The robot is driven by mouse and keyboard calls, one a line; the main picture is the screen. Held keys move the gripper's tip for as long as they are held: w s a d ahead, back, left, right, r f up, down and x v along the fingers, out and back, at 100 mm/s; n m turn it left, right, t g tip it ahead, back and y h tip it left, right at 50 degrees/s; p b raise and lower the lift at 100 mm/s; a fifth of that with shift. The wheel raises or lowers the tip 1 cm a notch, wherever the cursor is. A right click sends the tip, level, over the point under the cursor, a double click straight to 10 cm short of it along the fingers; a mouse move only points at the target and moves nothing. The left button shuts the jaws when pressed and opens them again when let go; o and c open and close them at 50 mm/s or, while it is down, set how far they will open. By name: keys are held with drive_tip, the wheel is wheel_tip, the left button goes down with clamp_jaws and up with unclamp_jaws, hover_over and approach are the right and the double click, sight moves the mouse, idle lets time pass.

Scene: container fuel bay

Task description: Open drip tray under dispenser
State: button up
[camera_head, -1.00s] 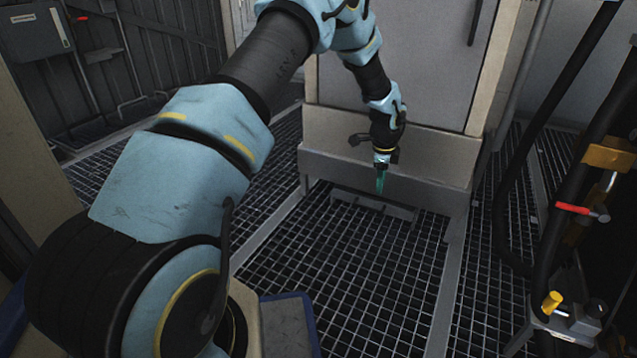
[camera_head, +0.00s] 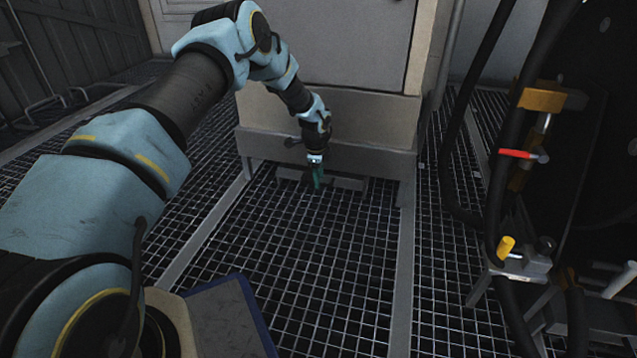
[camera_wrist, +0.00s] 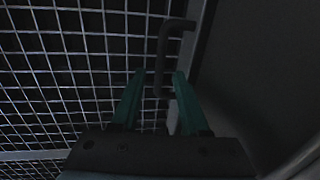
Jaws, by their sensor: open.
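The dispenser (camera_head: 335,55) is a pale cabinet with a grey lower skirt, standing on the floor grating. A low grey tray front (camera_head: 350,183), which looks like the drip tray, shows under its bottom edge, partly hidden by my gripper. My gripper (camera_head: 317,185) has green fingers pointing down just in front of it. In the wrist view, a dark bent handle bar (camera_wrist: 163,55) comes from a grey edge at the upper right. Its lower end appears between the open green fingers of my gripper (camera_wrist: 159,76). No contact is visible, and depth is hard to tell.
Open floor grating (camera_head: 290,270) lies in front of the dispenser, with flat metal strips on both sides. Black hoses and a stand with a red-handled valve (camera_head: 518,154) and a yellow knob (camera_head: 505,245) crowd the right side.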

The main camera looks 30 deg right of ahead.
drive_tip(key=shift+d+f, duration=0.1)
drive_tip(key=shift+f, duration=0.2)
clamp_jaws()
idle(1.3)
